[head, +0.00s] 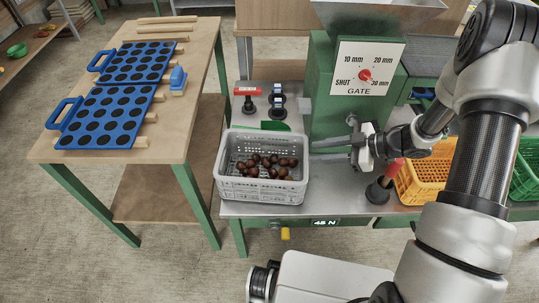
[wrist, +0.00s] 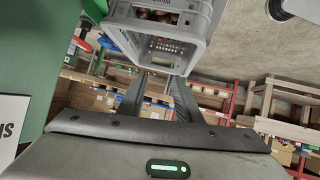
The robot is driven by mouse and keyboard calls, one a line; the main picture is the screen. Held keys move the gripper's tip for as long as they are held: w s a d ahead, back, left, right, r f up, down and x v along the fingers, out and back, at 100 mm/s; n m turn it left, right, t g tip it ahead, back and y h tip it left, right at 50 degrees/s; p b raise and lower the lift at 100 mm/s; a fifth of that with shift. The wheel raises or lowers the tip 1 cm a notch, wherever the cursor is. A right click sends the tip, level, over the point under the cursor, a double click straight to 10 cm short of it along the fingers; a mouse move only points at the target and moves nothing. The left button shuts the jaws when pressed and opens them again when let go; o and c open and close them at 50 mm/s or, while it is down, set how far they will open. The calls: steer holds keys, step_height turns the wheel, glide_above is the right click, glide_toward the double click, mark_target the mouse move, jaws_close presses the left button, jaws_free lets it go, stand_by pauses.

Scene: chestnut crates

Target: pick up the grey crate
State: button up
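The grey crate (head: 262,191) stands upright on the metal bench, left of the green machine, with several brown chestnuts (head: 268,166) in it. Its walls are slotted. My gripper (head: 314,149) is at the crate's right side, fingers pointing left at the upper part of that wall. In the wrist view the two fingers (wrist: 159,76) are apart with a gap between them, and the grey crate (wrist: 158,48) fills the top, just beyond the fingertips. Nothing shows between the fingers. I cannot tell if the tips touch the crate.
The green machine (head: 326,105) with a gate dial stands behind my gripper. Black-based stamps (head: 277,108) stand behind the crate. A yellow crate (head: 424,180) and a green crate (head: 527,168) are to the right. A wooden table (head: 190,100) with blue trays (head: 105,120) is left.

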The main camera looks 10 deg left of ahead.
mark_target(264, 181)
steer(key=s+a+f+n+g+y+b, duration=0.1)
steer(key=s+f+g+y, duration=0.15)
steer(key=s+f, duration=0.2)
steer(key=shift+g+h, duration=0.25)
steer(key=shift+h, duration=0.2)
steer(key=x, duration=0.3)
steer(key=b+x, duration=0.1)
steer(key=x, duration=0.3)
steer(key=s+b+x, duration=0.1)
steer(key=x, duration=0.3)
steer(key=shift+a+r, duration=0.1)
steer(key=shift+r, duration=0.05)
steer(key=shift+b+x, duration=0.7)
steer(key=shift+x, duration=2.2)
steer(key=shift+s+r, duration=0.1)
steer(key=shift+r, duration=0.05)
steer(key=shift+c, duration=0.4)
jaws_close()
steer(key=shift+a+r, duration=0.1)
